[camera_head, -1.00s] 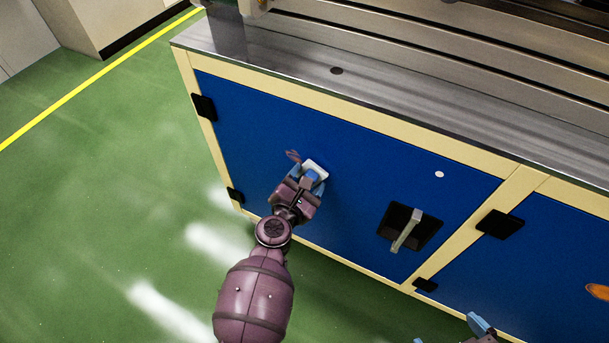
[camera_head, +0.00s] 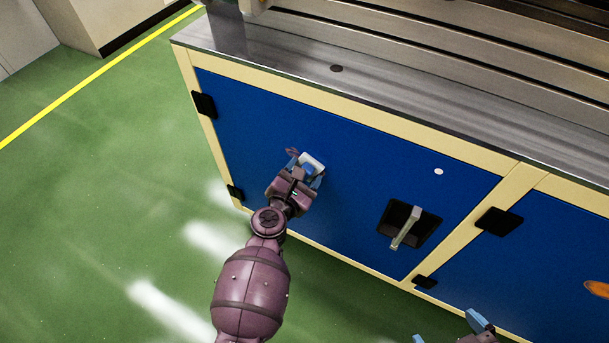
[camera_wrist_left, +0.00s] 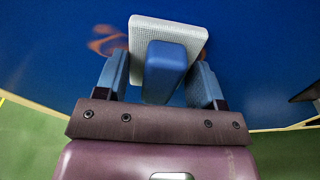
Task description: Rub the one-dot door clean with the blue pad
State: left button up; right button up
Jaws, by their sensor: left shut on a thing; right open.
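The one-dot door (camera_head: 355,155) is the blue cabinet door with a single pale dot (camera_head: 438,171) at its upper right. A reddish-brown smear (camera_head: 292,153) shows on it, and also in the left wrist view (camera_wrist_left: 106,42), left of the pad and partly hidden by it. My left gripper (camera_head: 306,177) is shut on the blue grip (camera_wrist_left: 165,68) of the pad. The pad's pale face plate (camera_wrist_left: 170,32) lies against or very close to the door. My right gripper (camera_head: 450,330) is open and empty at the bottom edge, partly cut off.
A grey handle (camera_head: 406,230) in a black recess sticks out at the door's lower right. Black hinges (camera_head: 204,105) sit on the cream frame. A second blue door (camera_head: 545,255) with an orange mark stands to the right. Green floor is clear at left.

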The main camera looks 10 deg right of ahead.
aim_at(282, 150)
pick_arm(q)
jog(key=shift+w+a+r, duration=0.15)
jog(key=shift+w+r, duration=0.6)
jog(key=shift+r, duration=0.1)
jog(key=shift+w+a+r, duration=0.15)
jog(key=shift+w+a, duration=0.2)
jog(key=shift+a, duration=0.1)
jog(key=shift+c, duration=1)
jog(key=shift+w+a+r, duration=0.1)
jog(key=shift+w+a, duration=0.55)
jog(key=shift+a, duration=0.3)
jog(key=shift+w+a, duration=0.65)
jog(key=shift+a, duration=0.3)
jog(key=shift+s+a, duration=0.1)
jog(key=shift+s+a+f, duration=0.25)
jog(key=shift+s+f, duration=0.05)
jog(key=shift+s, duration=0.15)
jog(key=shift+s+a+f+p, duration=0.1)
jog(key=shift+s+a+p, duration=0.15)
jog(key=shift+s, duration=0.25)
jog(key=shift+s+a+f+p, duration=0.1)
jog(key=shift+s+a, duration=0.25)
jog(key=shift+s, duration=0.15)
jog(key=shift+f+v, duration=0.25)
jog(key=shift+v, duration=0.95)
